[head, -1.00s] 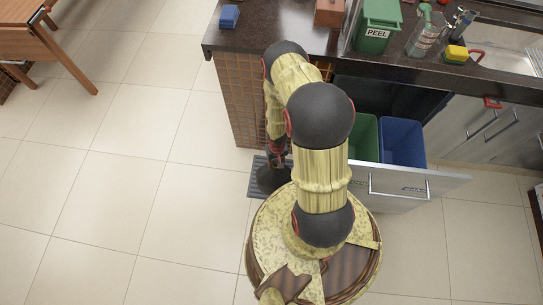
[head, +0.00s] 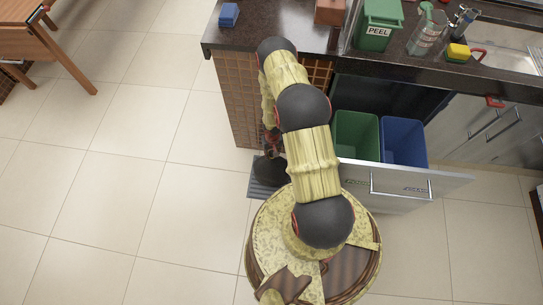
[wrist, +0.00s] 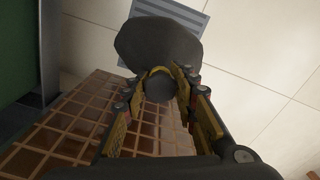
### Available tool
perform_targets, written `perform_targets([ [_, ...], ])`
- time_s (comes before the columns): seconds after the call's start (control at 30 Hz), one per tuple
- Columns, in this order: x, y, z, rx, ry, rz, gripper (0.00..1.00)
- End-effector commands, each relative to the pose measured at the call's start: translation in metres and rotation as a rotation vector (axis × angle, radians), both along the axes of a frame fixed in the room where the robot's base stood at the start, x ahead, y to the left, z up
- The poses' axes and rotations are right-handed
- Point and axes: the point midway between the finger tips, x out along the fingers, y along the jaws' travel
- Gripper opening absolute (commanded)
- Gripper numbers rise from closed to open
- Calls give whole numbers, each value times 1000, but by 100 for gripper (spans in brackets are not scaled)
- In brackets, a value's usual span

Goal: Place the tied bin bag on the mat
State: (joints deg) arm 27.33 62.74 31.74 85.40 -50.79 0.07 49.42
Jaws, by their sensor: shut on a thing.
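The tied bin bag (head: 270,170) is dark grey. In the wrist view the bag (wrist: 158,42) hangs beyond the fingers, with a yellow tie around its neck. My gripper (wrist: 162,82) is shut on that neck; in the head view my gripper (head: 272,143) is partly hidden by my arm. The mat (head: 256,190) is blue-grey and lies on the floor beside the counter end. The striped mat (wrist: 192,6) also shows behind the bag in the wrist view. The bag overlaps the mat in both views; I cannot tell whether they touch.
An open drawer (head: 415,186) holds a green bin (head: 356,134) and a blue bin (head: 403,140), right of my arm. The tiled counter end (head: 237,100) stands close to the bag. Pale floor (head: 120,200) is clear to the left. A wooden table (head: 45,45) is at the upper left.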

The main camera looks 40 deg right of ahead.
Motion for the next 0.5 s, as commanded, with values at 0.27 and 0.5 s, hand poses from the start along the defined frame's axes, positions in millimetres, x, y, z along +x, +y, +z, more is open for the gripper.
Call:
perform_targets([
  [0.27, 10, -5, -12, 0, -1, 0, 0],
  [0.5, 13, -7, -15, -1, -2, 0, 0],
])
